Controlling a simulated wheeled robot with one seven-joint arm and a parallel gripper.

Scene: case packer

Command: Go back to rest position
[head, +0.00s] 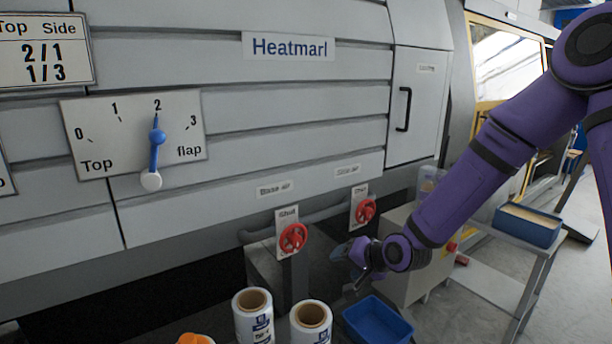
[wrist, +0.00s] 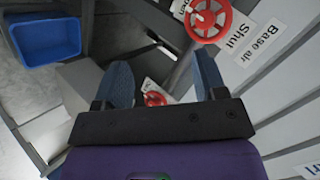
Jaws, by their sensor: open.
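My purple arm reaches down from the upper right in the head view. My gripper (head: 350,252) is in front of the lower part of the machine, to the right of the red valve wheel (head: 293,237) marked "Shut". In the wrist view the two blue fingers of my gripper (wrist: 162,80) stand wide apart with nothing held between them. A second red valve wheel (head: 365,210) is just above my gripper in the head view. The fingers touch nothing that I can make out.
The "Top flap" dial (head: 130,135) has its blue pointer at 2. Two white rolls (head: 253,315) and a blue bin (head: 377,322) stand below my gripper. A blue tray (head: 527,225) sits on a stand at right.

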